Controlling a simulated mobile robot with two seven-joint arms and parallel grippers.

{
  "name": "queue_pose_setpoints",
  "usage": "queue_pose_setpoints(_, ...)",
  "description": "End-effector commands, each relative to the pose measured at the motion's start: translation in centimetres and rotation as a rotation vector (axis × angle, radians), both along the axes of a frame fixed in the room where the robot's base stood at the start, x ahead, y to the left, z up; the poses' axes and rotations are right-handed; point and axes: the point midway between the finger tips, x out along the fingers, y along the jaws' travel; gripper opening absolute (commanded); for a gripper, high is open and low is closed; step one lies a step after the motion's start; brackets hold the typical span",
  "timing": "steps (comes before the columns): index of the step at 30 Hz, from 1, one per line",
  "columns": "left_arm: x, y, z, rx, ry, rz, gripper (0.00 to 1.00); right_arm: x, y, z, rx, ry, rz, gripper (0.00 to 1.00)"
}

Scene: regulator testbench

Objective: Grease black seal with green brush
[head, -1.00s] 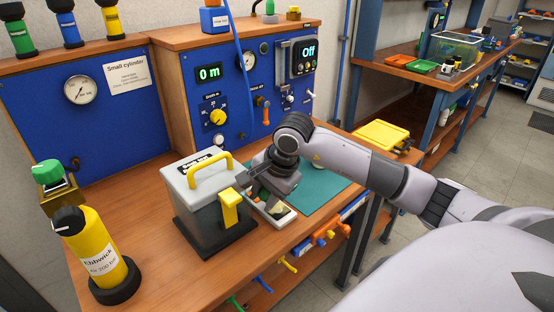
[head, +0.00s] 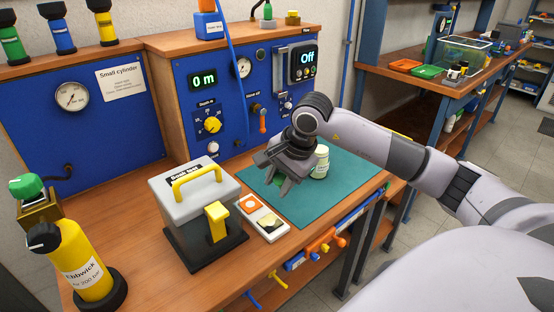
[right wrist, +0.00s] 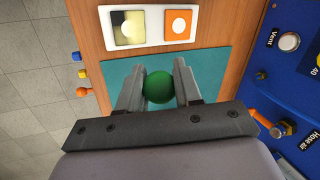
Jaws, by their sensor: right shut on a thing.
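My right gripper (head: 283,179) is above the teal mat (head: 345,178), to the right of the white tray (head: 277,234). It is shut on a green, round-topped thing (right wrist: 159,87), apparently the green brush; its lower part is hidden. The tray also shows in the right wrist view (right wrist: 150,42). One of its compartments holds an orange square with a white ring (right wrist: 178,23). The other holds a pale round blob over a black and cream patch (right wrist: 128,28). I cannot make out a black seal for certain. My left gripper is not in view.
A pale jar (head: 320,162) stands on the mat, close to the gripper. A grey box with a yellow handle (head: 197,207) stands left of the tray. A yellow cylinder (head: 78,262) is at the front left. The blue panel (head: 235,100) rises behind.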

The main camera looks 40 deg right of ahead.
Motion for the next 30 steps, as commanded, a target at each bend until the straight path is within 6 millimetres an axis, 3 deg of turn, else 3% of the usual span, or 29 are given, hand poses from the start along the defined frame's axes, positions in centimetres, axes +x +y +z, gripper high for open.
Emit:
queue_pose_setpoints(12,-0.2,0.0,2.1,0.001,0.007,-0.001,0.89,-0.3,-0.8,4.0,0.0,-0.002,-0.01,0.0)
queue_pose_setpoints(30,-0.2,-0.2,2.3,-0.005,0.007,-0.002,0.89,-0.4,-0.9,4.2,0.0,-0.002,-0.011,0.0)
